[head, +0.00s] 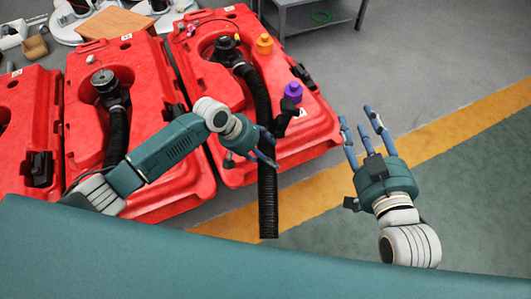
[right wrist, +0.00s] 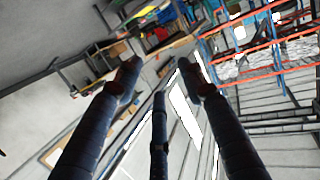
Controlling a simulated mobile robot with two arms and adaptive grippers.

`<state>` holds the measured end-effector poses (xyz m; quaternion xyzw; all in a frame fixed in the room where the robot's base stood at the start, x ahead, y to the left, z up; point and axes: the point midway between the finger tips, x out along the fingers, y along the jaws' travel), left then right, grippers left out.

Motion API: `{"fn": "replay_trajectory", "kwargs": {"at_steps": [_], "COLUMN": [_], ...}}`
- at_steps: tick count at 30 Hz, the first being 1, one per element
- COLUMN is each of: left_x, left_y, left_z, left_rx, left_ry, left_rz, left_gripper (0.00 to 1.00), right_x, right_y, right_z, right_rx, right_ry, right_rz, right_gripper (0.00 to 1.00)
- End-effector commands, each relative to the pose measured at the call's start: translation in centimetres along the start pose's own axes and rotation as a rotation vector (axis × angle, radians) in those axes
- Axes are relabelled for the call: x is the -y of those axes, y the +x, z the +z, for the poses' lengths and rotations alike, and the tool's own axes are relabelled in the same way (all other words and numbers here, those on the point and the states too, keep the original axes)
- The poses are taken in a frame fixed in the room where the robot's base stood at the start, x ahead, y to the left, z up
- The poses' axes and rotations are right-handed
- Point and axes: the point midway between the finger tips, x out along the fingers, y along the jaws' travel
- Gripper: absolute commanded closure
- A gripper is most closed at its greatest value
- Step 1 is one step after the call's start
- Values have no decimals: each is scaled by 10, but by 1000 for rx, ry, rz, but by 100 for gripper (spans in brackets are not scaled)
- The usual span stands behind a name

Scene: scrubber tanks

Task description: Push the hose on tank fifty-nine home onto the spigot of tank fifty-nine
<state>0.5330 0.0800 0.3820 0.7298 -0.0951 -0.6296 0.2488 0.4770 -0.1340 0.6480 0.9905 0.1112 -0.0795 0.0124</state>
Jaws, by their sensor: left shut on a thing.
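The right-hand red tank (head: 300,130) has a black fitting (head: 226,48) in its recess. A black ribbed hose (head: 268,200) runs from beside that fitting, over the tank's front and down past its edge. My left gripper (head: 262,150) is shut around the hose's middle, where it crosses the tank's front part. I cannot tell how far the hose's upper end (head: 240,66) sits on the spigot. The tank number is too small to read. My right gripper (head: 358,118) is open and empty, to the right of the tank; its spread fingers show in the right wrist view (right wrist: 160,80).
Another red tank (head: 150,165) with its own black hose (head: 117,135) stands to the left, with a third at the left edge. Orange (head: 265,44) and purple (head: 293,91) caps sit on the right-hand tank. A grey table (head: 310,15) stands behind. Floor at right is clear.

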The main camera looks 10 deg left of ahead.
Motion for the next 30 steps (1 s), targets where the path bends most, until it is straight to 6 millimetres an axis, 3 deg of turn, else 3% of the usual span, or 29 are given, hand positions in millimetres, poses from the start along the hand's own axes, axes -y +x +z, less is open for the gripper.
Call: {"fn": "replay_trajectory", "kwargs": {"at_steps": [19, 30], "left_x": [-2, 4], "left_y": [3, 14], "left_z": [1, 4], "left_rx": [-1, -12], "left_ry": [6, 2], "left_rz": [8, 21], "left_gripper": [90, 90], "right_x": [0, 4], "right_y": [0, 1], "right_z": [-3, -26], "right_rx": [-16, -113], "right_ry": [1, 2], "right_rz": [0, -9], "right_gripper": [60, 60]}}
